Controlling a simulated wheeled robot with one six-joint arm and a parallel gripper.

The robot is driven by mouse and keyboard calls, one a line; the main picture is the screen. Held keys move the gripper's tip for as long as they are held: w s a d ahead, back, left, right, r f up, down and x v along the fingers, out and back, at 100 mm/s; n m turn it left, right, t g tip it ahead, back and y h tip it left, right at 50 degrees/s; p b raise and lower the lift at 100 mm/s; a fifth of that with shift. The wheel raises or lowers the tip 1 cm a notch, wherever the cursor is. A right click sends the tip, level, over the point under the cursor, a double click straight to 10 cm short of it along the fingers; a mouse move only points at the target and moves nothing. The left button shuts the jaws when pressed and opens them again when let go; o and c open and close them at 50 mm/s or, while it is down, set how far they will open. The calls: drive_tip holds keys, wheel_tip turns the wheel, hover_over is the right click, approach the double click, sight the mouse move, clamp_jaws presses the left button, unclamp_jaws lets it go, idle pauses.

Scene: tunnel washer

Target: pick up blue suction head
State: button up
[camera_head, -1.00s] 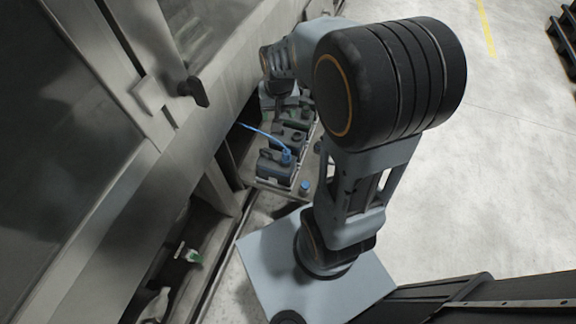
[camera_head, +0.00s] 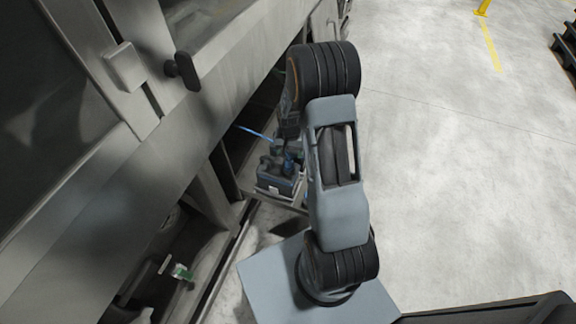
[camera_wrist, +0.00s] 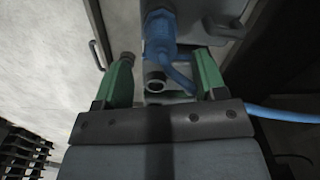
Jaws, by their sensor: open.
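The blue suction head (camera_wrist: 160,38) stands out in the wrist view, at the top middle, with a blue hose (camera_wrist: 285,115) running off to the right. In the head view it is a small blue shape (camera_head: 288,164) on a dark container, partly hidden by my arm. My gripper (camera_wrist: 162,78) is open, with one green finger on each side of the picture below the suction head. Nothing is visibly held between the fingers. My gripper is hidden behind my arm in the head view.
The container (camera_head: 276,184) sits on a low tray beside the grey washer frame (camera_head: 130,190). A dark door handle (camera_head: 183,70) sticks out of the washer above.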

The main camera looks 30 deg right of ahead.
sight(289, 156)
drive_tip(key=shift+a+f+b, duration=0.1)
drive_tip(key=shift+f+b, duration=0.8)
drive_tip(key=shift+f, duration=1.95)
drive_tip(key=c, duration=1.2)
